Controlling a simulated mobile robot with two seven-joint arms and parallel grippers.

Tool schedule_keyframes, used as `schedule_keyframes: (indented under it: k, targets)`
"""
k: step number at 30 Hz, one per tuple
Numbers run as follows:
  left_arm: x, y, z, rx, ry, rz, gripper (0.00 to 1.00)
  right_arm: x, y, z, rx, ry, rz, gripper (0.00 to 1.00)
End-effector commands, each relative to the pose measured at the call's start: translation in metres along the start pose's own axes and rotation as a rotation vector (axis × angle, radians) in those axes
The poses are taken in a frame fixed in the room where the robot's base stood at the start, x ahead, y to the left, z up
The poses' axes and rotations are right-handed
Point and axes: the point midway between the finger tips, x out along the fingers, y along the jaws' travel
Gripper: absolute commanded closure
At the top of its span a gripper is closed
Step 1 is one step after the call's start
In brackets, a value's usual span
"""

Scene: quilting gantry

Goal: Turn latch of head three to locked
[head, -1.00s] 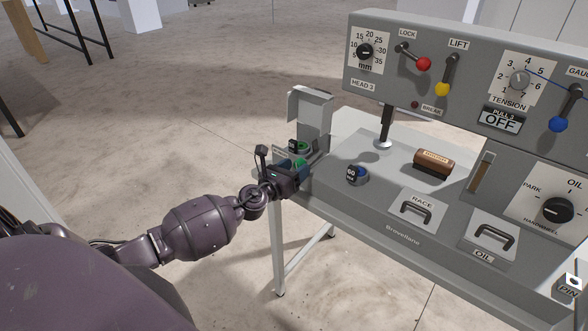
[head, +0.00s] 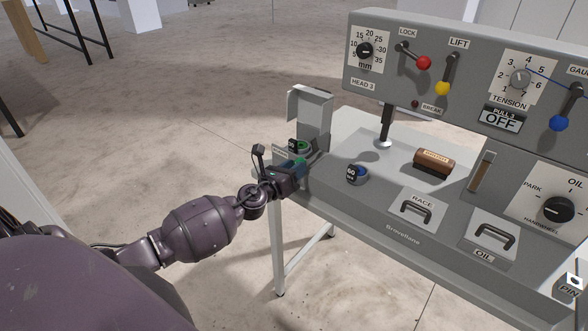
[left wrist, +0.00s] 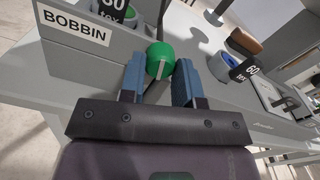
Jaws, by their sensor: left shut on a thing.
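My left gripper is shut on this knob, beside the BOBBIN label (left wrist: 76,28). In the head view my left gripper (head: 297,166) reaches the grey bobbin holder (head: 311,108) at the table's left end and mostly hides the knob. On the panel, labelled HEAD 3 (head: 363,84), a lever with a red ball (head: 424,63) stands under the LOCK label (head: 408,32). My right gripper is not in view.
A green spool (head: 303,147) with a black tag sits in the holder, close to my gripper. A blue spool (head: 358,175) and a brown brush (head: 434,163) lie on the grey table (head: 345,130). The floor left of the table is open.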

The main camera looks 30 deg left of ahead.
Motion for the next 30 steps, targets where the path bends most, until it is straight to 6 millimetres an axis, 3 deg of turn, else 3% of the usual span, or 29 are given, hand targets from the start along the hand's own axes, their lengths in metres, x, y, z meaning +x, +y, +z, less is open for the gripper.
schedule_keyframes:
  k: [16,30]
  targets:
    - [0.000,-0.001,0.000,-0.492,0.000,0.001,0.93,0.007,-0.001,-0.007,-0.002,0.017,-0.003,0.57]
    - [0.000,-0.002,0.002,-0.933,-0.001,0.001,0.93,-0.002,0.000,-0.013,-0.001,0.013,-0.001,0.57]
